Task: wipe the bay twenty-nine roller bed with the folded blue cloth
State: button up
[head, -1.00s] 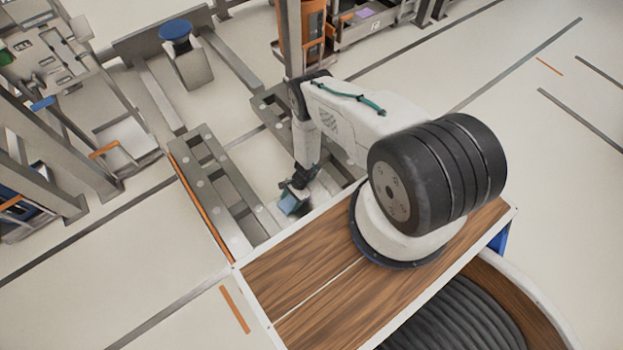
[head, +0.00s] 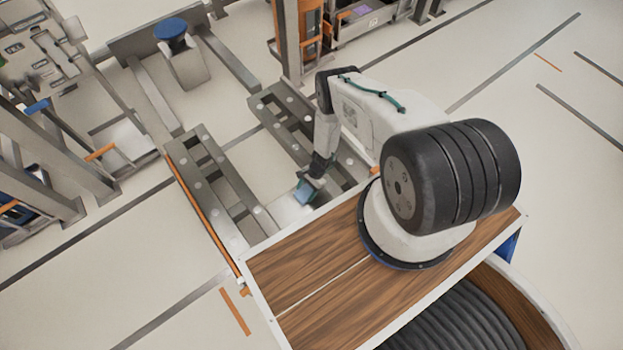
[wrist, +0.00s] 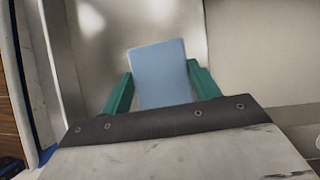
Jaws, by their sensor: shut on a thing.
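The folded blue cloth (wrist: 160,74) is held between the green fingers of my gripper (wrist: 158,88) in the wrist view. In the head view the cloth (head: 304,193) is small at the end of my gripper (head: 313,181), low beside my base. What looks like the roller bed is a pair of grey rails with pale round rollers, a left rail (head: 213,184) and a right rail (head: 268,118). The cloth is over or at a shiny metal plate (wrist: 100,40) between the rails. I cannot tell whether it touches the plate.
A grey block with a blue round top (head: 171,28) stands at the far end between the rails. An orange and grey post frame (head: 287,40) stands behind my arm. Metal racks (head: 50,150) fill the left. Open floor (head: 500,110) lies at the right.

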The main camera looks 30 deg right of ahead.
jog(key=shift+d, duration=0.8)
jog(key=shift+w+d+r, duration=0.1)
jog(key=shift+d+r, duration=0.1)
jog(key=shift+w+r, duration=0.1)
jog(key=shift+r, duration=3.7)
jog(key=shift+a, duration=0.15)
